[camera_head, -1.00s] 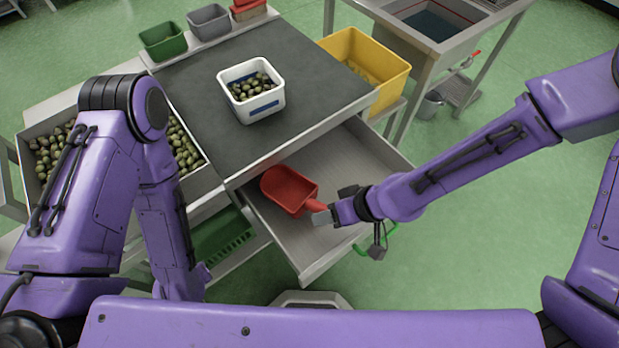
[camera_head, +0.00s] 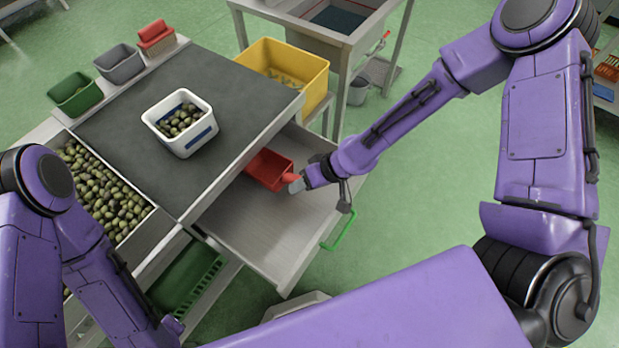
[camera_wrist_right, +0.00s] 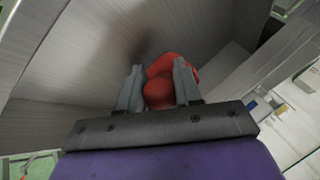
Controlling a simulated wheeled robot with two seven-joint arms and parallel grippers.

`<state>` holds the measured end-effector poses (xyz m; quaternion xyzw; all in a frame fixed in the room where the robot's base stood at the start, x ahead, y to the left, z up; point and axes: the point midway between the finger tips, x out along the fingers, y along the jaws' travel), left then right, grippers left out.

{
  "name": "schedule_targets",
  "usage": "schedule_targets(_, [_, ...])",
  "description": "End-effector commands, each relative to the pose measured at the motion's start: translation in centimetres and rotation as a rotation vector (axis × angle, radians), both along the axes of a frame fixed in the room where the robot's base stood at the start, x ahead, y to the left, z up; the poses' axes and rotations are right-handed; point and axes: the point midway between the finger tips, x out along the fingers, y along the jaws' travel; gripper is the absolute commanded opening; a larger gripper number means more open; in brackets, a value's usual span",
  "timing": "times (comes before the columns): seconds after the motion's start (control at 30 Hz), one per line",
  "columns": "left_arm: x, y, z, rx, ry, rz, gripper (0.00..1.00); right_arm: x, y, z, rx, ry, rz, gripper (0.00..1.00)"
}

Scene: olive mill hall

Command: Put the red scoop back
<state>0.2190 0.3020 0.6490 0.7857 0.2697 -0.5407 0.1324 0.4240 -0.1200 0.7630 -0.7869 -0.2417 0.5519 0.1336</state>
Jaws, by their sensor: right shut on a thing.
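My right gripper (camera_head: 297,184) is shut on the handle of the red scoop (camera_head: 266,168). The scoop is over the back part of the open grey drawer (camera_head: 265,235), close to the worktable's edge. I cannot tell whether it touches the drawer floor. In the right wrist view, the two grey fingers (camera_wrist_right: 158,90) stand on either side of the red handle, with the scoop (camera_wrist_right: 160,68) beyond, partly hidden by them. My left arm is at the lower left, but its gripper is not visible.
A white tub (camera_head: 180,143) of olives stands on the dark worktop (camera_head: 120,130). Green (camera_head: 75,100), grey (camera_head: 118,68) and red (camera_head: 156,36) bins line its back. A yellow crate (camera_head: 318,88) stands behind the drawer. The drawer's front has a green handle (camera_head: 340,230); its front half is empty.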

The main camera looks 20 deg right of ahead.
Motion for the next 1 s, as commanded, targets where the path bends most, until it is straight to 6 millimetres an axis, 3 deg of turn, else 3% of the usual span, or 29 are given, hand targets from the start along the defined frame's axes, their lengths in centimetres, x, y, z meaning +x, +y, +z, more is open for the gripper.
schedule_targets(0.1, [0.0, 0.0, 0.7, 0.000, 0.000, 0.000, 0.38, 1.5, -2.0, 0.2, 0.004, 0.001, -0.004, 0.00])
schedule_targets(0.2, [0.0, 0.0, 0.7, 0.000, 0.000, 0.000, 0.38, 1.8, -2.6, -0.4, -0.001, 0.003, -0.001, 0.00])
schedule_targets(0.4, [0.0, 0.0, 1.0, 0.000, 0.000, 0.000, 0.38, 1.8, -2.6, -3.4, -0.002, 0.003, 0.002, 0.00])
schedule_targets(0.6, [0.0, 0.0, 0.9, 0.000, 0.000, 0.000, 0.38, 1.8, -2.6, -3.6, -0.001, 0.002, 0.004, 0.00])
schedule_targets(0.63, [0.0, 0.0, 0.9, 0.000, 0.000, 0.000, 0.38, 1.7, -2.6, -3.7, -0.002, 0.004, 0.003, 0.44])
schedule_targets(0.7, [0.0, 0.0, 0.9, 0.000, 0.000, 0.000, 0.38, 1.7, -2.6, -3.6, -0.002, 0.004, 0.003, 0.60])
schedule_targets(1.0, [0.0, 0.0, 1.0, 0.000, 0.000, 0.000, 0.38, 1.8, -2.7, -3.3, -0.001, 0.001, 0.002, 0.60])
